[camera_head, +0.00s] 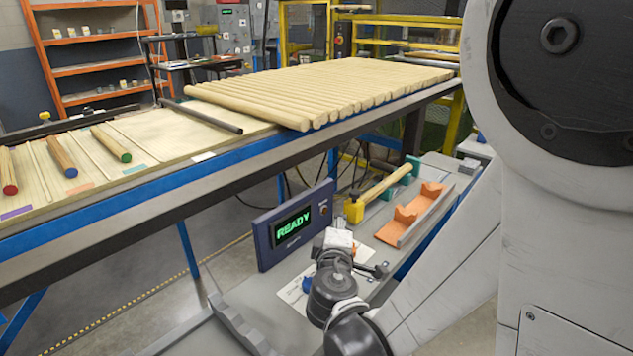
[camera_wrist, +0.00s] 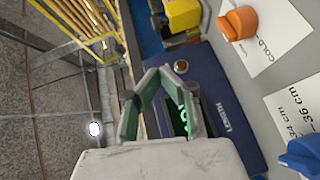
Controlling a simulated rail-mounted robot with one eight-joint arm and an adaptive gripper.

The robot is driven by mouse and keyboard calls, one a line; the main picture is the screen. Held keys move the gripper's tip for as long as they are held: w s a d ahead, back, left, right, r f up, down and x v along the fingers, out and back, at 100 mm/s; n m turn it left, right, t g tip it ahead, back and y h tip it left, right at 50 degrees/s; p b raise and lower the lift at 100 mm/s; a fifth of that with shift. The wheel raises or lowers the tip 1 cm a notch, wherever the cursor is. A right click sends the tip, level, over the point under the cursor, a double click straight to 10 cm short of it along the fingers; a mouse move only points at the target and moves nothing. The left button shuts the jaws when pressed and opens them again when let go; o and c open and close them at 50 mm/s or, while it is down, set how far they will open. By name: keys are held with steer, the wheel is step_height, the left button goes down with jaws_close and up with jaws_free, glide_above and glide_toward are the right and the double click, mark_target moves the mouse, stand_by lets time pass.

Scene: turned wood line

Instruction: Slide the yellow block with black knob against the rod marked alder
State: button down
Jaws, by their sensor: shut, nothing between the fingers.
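The yellow block (camera_head: 354,209) with a black knob stands behind the READY display in the head view, and shows at the top of the wrist view (camera_wrist: 183,14). A pale wooden rod (camera_head: 387,183) runs from beside it to a teal block (camera_head: 411,167). I cannot tell whether the yellow block touches the rod's near end. No alder marking is legible. My gripper (camera_wrist: 158,74) is shut and empty, its fingers together in front of the display box, apart from the yellow block. In the head view its fingers are not clear.
The display box (camera_head: 296,226) stands close to my gripper. An orange cradle (camera_head: 411,214) lies right of the rod. The wrist view shows an orange knob (camera_wrist: 238,22) and a blue knob (camera_wrist: 303,154) by printed cards. A bench with several rods (camera_head: 320,88) stands behind.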

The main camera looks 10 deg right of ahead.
steer(key=b, duration=0.1)
glide_toward(352, 194)
steer(key=w+a, duration=0.2)
steer(key=w, duration=0.3)
steer(key=shift+w+d+f+b, duration=0.2)
steer(key=shift+w+d+f, duration=0.1)
steer(key=shift+w+d, duration=0.35)
steer(key=shift+w+d+f+b, duration=0.15)
steer(key=shift+w+d+f, duration=0.2)
steer(key=shift+w+d, duration=0.35)
steer(key=shift+s, duration=0.1)
steer(key=shift+w+d+b, duration=0.35)
steer(key=shift+w+d, duration=0.4)
steer(key=shift+d, duration=0.2)
steer(key=shift+a, duration=0.1)
